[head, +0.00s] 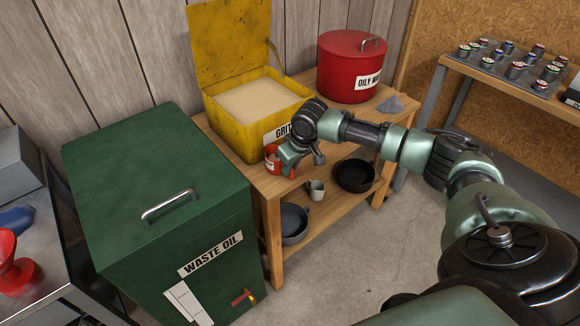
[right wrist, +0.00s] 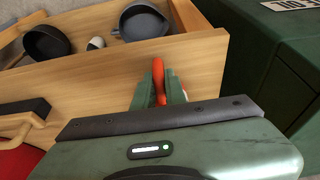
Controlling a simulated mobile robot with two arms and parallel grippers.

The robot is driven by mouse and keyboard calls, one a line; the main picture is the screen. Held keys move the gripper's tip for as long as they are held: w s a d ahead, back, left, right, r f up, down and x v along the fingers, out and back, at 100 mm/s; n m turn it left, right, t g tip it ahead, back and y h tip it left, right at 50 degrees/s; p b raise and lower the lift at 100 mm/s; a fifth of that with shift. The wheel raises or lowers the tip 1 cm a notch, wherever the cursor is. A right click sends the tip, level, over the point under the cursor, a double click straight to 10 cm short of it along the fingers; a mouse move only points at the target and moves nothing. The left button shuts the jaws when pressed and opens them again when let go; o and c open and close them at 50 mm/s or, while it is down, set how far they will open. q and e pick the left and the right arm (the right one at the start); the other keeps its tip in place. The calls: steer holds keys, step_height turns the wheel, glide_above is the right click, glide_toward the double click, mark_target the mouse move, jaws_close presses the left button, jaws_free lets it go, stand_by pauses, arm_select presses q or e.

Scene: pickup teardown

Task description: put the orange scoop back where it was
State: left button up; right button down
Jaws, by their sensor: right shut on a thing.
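My right gripper (head: 290,166) is low at the front edge of the wooden bench, in front of the yellow bin. In the right wrist view its fingers (right wrist: 160,92) are shut on the orange scoop (right wrist: 158,72), of which a narrow orange part shows between them. The rest of the scoop is hidden by the gripper. A red can with a pale label (head: 271,158) stands on the bench right beside the gripper; I cannot tell whether they touch. My left gripper is not in view.
The yellow grit bin (head: 232,131) stands open, full of sand. A red oily waste can (head: 340,70) is behind on the bench (head: 262,183). Pans and a mug (head: 316,190) sit on the lower shelf. A green waste oil cabinet (head: 150,190) stands close on the left.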

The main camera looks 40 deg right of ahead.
steer(key=c, duration=1.5)
jaws_free()
steer(key=shift+f, duration=0.1)
steer(key=shift+o, duration=0.2)
steer(key=v, duration=1.2)
